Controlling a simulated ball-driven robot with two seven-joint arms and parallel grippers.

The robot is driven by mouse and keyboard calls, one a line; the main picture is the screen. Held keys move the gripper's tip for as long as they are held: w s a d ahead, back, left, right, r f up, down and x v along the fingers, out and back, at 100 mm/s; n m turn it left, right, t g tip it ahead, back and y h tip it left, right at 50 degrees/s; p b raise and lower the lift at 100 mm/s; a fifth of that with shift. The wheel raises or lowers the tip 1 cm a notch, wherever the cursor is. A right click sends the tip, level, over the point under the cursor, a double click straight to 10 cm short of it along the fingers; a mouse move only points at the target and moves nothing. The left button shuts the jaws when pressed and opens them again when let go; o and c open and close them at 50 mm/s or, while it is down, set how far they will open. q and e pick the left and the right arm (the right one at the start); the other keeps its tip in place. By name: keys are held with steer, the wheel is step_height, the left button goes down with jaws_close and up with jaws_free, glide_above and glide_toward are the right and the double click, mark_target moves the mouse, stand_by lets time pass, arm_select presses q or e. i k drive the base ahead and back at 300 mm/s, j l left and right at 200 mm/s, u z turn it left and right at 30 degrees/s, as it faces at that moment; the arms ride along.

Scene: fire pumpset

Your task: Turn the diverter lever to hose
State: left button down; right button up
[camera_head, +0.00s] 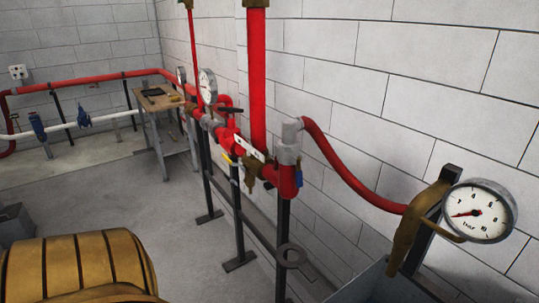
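Neither of my grippers shows in the head view. The red pipe assembly (287,178) stands along the wall in the middle. A brass valve body (253,172) sits on it beside a white plate (249,148). A red hose (350,184) runs from a grey fitting (290,134) to a brass nozzle (412,228).
A pressure gauge (480,212) stands by the nozzle, above a grey bin (375,286). A yellow-brown banded round object (80,262) fills the lower left. A small wooden-topped table (156,100) stands at the back.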

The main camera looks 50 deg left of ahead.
mark_target(236, 164)
steer(key=u, duration=0.45)
steer(key=j+u, duration=0.15)
steer(key=u, duration=0.3)
steer(key=k+j+u, duration=0.1)
steer(key=u, duration=0.85)
steer(key=i+j+z, duration=0.5)
steer(key=i+j, duration=0.55)
steer(key=i, duration=0.05)
